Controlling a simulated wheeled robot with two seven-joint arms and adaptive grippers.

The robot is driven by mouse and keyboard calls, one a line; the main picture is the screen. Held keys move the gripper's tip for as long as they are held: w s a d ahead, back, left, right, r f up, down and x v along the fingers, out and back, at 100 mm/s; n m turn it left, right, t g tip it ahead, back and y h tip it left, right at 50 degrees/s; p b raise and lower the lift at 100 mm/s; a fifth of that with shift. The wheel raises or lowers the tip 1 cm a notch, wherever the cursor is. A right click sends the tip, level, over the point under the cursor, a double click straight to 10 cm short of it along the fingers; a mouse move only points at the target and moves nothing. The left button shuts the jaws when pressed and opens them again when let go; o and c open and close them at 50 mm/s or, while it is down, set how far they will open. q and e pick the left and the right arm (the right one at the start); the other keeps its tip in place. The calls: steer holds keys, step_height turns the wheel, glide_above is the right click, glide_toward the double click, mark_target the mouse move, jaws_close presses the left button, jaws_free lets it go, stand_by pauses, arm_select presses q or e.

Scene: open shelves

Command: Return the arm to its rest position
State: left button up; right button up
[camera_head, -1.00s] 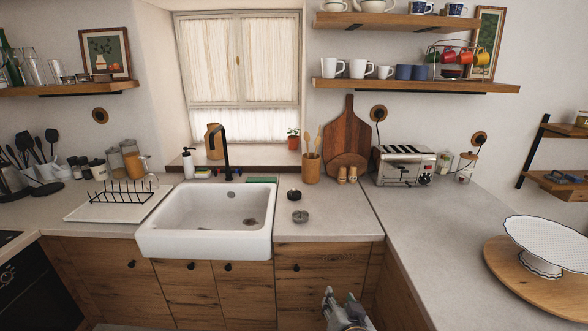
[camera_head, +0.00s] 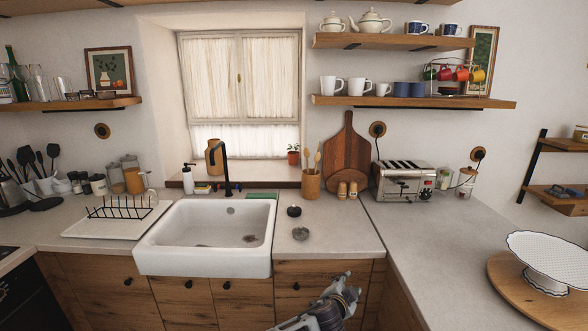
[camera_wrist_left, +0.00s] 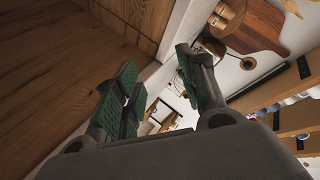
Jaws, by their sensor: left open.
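My left gripper (camera_head: 343,292) is low in the head view, in front of the wooden cabinet fronts and below the counter's front edge. Its arm comes in from the lower left and the fingers point up and to the right. In the left wrist view the two green-padded fingers (camera_wrist_left: 157,72) stand apart with nothing between them. The gripper is open and empty. My right gripper is not in view.
The white sink (camera_head: 205,235) and the counter (camera_head: 325,245) lie above the gripper. A wooden cabinet face (camera_wrist_left: 60,50) is close in the wrist view. A cake stand (camera_head: 550,255) on a round board stands at right.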

arm_select(q)
steer(key=w+a+f+n+y, duration=0.1)
steer(key=w+a+f, duration=0.4)
steer(key=a+f, duration=0.25)
steer(key=w+a+f+n, duration=0.2)
steer(key=w+a+f, duration=0.2)
steer(key=a+f, duration=0.35)
steer(key=s+a+f+n+g+y, duration=0.1)
steer(key=s+a+f+n+y, duration=0.1)
steer(key=s+a+f, duration=0.55)
steer(key=s+a+f+n+g+y, duration=0.1)
steer(key=s+a+f+n+g, duration=0.15)
steer(key=a+f, duration=0.9)
steer(key=s+a+f+n+g+y, duration=0.15)
steer(key=s+a+f, duration=0.25)
steer(key=s+f, duration=0.75)
steer(key=s+a+f+n+g+y, duration=0.15)
steer(key=s+a+f, duration=0.25)
steer(key=s+f, duration=0.7)
steer(key=s+f+g, duration=0.1)
steer(key=s+g, duration=0.1)
steer(key=s, duration=1.5)
steer(key=s+a+f+n+g, duration=0.1)
steer(key=s+f+g, duration=0.1)
steer(key=s, duration=1.5)
steer(key=shift+f+h, duration=0.25)
steer(key=shift+h, duration=0.15)
steer(key=shift+a, duration=0.1)
